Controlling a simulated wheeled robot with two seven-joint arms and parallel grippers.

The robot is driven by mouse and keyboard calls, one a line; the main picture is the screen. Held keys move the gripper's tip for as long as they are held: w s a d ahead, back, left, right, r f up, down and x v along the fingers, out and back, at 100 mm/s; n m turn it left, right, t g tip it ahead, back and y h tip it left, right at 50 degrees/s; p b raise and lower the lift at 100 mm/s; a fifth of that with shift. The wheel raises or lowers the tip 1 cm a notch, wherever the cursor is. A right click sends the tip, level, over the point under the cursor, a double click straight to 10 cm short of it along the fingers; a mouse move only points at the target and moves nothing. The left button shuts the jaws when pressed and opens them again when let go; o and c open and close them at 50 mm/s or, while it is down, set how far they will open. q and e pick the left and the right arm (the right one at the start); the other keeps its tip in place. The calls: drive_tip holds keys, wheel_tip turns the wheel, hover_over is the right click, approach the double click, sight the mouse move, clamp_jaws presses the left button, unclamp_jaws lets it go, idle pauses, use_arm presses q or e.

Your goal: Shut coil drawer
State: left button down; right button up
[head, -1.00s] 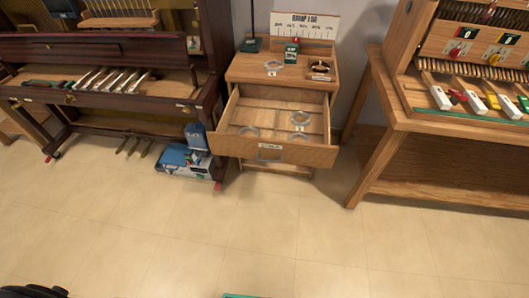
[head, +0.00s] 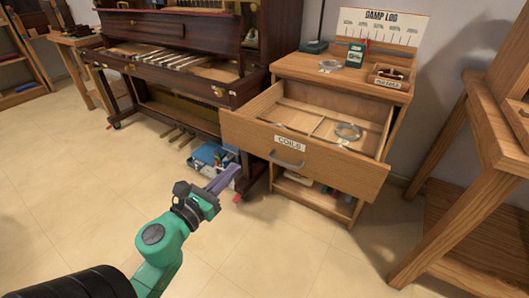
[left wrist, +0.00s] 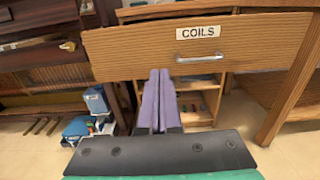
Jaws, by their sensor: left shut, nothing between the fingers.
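The coil drawer (head: 300,155) is pulled out of the wooden cabinet (head: 340,75). Its front carries a "COILS" label and a metal handle (head: 286,159). A wire coil (head: 348,131) lies inside it. In the left wrist view the drawer front (left wrist: 140,50) fills the upper middle, with its handle (left wrist: 199,58) right of centre. My left gripper (head: 225,180) is shut and empty, in front of the drawer, left of and lower than the handle. Its purple fingers (left wrist: 159,100) point toward the drawer front and appear apart from it. My right gripper is not in view.
A dark piano (head: 180,60) stands to the left. Blue boxes (head: 212,158) sit on the floor between piano and cabinet. A wooden workbench (head: 480,150) stands at the right. A coil (head: 331,65) and a small tray (head: 390,76) rest on the cabinet top. Floor in front is clear.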

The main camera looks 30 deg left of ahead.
sight(264, 141)
use_arm(q)
drive_tip(key=w+p, duration=0.1)
drive_tip(key=w, duration=0.7)
drive_tip(key=w+p, duration=0.1)
drive_tip(key=w, duration=0.3)
drive_tip(key=shift+w+d+p, duration=0.15)
drive_tip(key=shift+d+p, duration=0.15)
drive_tip(key=shift+d, duration=0.1)
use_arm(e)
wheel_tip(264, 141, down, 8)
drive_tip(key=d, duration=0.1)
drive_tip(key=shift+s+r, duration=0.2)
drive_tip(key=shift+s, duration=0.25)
use_arm(q)
drive_tip(key=shift+d, duration=0.1)
